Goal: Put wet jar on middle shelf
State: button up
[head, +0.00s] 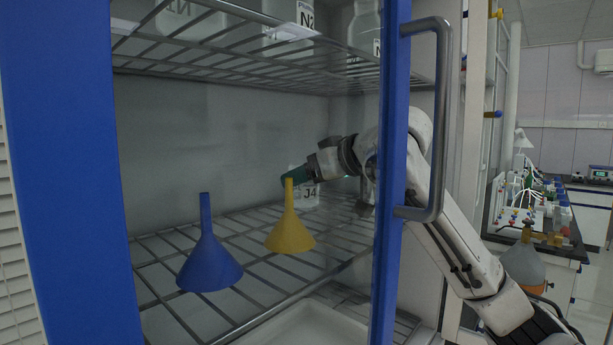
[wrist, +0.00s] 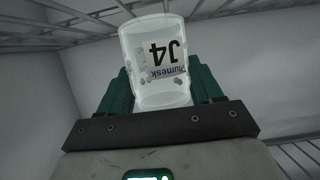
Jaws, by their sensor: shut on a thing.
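The jar (wrist: 152,62), a translucent jar with a label reading J4, is held between the green fingers of my gripper (wrist: 155,85) in the wrist view. It is upside down in that picture. In the head view the jar (head: 305,190) shows partly behind the yellow funnel, with my gripper (head: 297,178) reaching in from the right. The jar is over the middle shelf (head: 340,232), a wire rack inside the cabinet. I cannot tell whether its base touches the rack.
Labelled containers stand on the upper rack (head: 250,62). The blue cabinet door frame (head: 390,150) with its handle (head: 438,120) stands beside my arm. A white tray (head: 310,325) lies below.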

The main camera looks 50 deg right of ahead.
jog(key=shift+f, duration=0.2)
jog(key=shift+f, duration=0.1)
jog(key=o, duration=1.2)
jog(key=shift+r, duration=0.3)
jog(key=b+v, duration=0.1)
jog(key=v, duration=1.1)
